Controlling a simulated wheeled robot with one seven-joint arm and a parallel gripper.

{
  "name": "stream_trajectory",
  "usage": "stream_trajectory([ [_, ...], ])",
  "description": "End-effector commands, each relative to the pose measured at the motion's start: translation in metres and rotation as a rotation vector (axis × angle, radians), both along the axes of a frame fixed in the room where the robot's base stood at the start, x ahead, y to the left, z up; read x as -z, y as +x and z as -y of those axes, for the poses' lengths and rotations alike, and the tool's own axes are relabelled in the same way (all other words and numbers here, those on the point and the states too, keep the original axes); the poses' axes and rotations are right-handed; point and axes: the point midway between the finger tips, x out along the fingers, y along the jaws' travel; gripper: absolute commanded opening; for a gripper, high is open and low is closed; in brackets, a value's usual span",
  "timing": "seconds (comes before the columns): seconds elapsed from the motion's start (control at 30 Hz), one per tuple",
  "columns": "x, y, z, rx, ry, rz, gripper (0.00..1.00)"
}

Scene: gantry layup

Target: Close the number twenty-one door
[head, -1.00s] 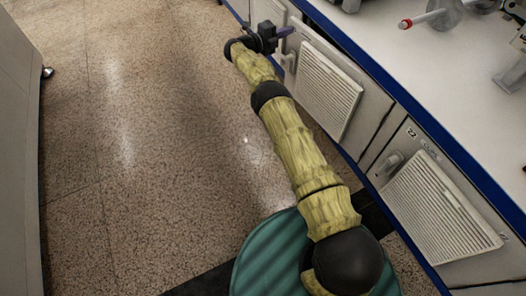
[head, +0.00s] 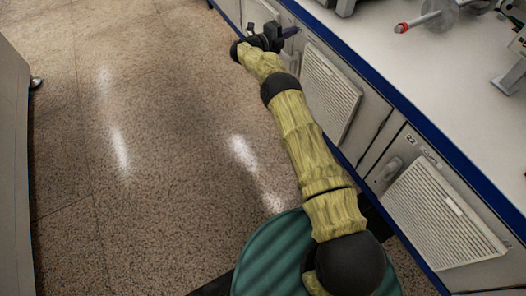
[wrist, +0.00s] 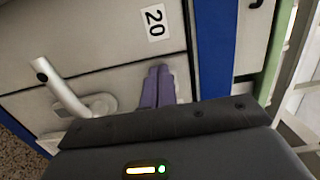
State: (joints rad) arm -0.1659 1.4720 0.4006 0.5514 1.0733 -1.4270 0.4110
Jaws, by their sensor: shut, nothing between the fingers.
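A pale cabinet door with a louvred vent (head: 330,92) stands just left of the door labelled 22, so it appears to be the number twenty-one door; its own number is not readable. My gripper (head: 289,33) is at the far upper corner of this door, fingers shut and empty, pointing at the cabinet front. In the wrist view the purple fingers (wrist: 158,88) are together against or close to the pale front, across the seam beside a panel labelled 20 (wrist: 154,22). A light lever handle (wrist: 72,95) is left of the fingers. I cannot tell how far the door is open.
The number 22 door (head: 394,150) with its vent is at the right and looks flush. A white worktop (head: 400,50) with a blue edge runs above the doors, with equipment on it. Speckled floor (head: 150,150) is clear at left, up to a grey cabinet (head: 15,150).

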Motion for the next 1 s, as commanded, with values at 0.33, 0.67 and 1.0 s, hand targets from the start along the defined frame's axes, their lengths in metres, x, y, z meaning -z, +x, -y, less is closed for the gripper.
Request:
stream_trajectory([
  [0.33,-0.003,0.003,0.01,-0.004,-0.003,0.004,0.0],
  [0.67,-0.006,0.003,0.011,-0.004,-0.008,0.011,0.0],
  [1.0,-0.007,-0.001,-0.004,-0.007,-0.007,0.01,0.0],
])
